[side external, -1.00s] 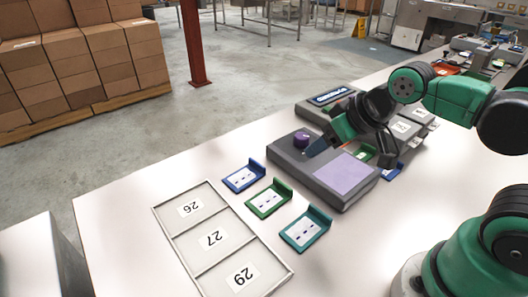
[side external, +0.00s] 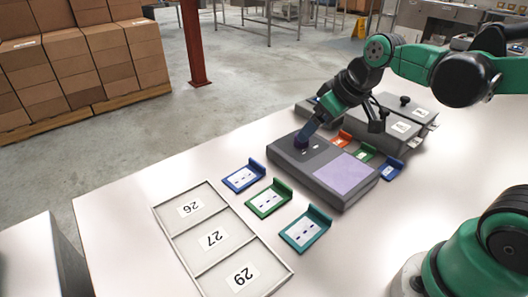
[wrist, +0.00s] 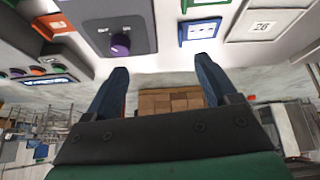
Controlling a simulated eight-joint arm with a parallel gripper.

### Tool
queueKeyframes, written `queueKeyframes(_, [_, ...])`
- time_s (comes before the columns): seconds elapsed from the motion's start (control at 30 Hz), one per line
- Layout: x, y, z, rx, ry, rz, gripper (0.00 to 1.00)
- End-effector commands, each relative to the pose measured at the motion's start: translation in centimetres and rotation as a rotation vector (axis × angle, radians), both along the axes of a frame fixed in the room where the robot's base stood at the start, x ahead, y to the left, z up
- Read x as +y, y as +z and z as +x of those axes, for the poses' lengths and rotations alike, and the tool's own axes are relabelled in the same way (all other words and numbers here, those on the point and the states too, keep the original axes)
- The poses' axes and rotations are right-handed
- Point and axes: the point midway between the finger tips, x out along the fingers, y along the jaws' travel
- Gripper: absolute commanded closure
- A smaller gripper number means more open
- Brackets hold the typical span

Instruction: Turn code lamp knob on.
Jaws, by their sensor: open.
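The purple knob (side external: 301,142) stands on the left part of a grey box (side external: 325,195) with a lavender panel (side external: 345,173). In the wrist view the knob (wrist: 120,44) sits just beyond one fingertip, with a small white mark beside it on the grey face. My gripper (side external: 306,132) points down at the knob and partly covers it in the side external view. In the wrist view my gripper (wrist: 160,66) has its blue fingers wide apart and nothing between them. I cannot tell whether a finger touches the knob. The knob's setting is not readable.
Blue (side external: 243,177), green (side external: 268,198) and teal (side external: 306,229) card holders stand in front of the box. A tray (side external: 178,235) with three numbered compartments lies at the left. Other grey boxes (side external: 405,125) and small coloured holders (side external: 391,169) are close behind and right.

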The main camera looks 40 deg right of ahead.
Motion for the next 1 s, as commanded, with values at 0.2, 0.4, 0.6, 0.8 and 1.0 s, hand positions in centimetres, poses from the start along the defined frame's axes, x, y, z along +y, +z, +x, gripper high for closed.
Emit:
queueKeyframes(0.2, [-4.2, -1.6, 4.6, 0.087, 0.130, -0.007, 0.20])
queueKeyframes(0.4, [-7.3, -4.0, 7.0, 0.121, 0.238, 0.004, 0.20])
queueKeyframes(0.6, [-8.4, -5.2, 7.7, 0.127, 0.283, 0.009, 0.20])
queueKeyframes(0.8, [-8.1, -7.3, 8.5, 0.127, 0.286, 0.009, 0.20])
queueKeyframes(1.0, [-7.7, -9.4, 9.3, 0.126, 0.285, 0.008, 0.20])
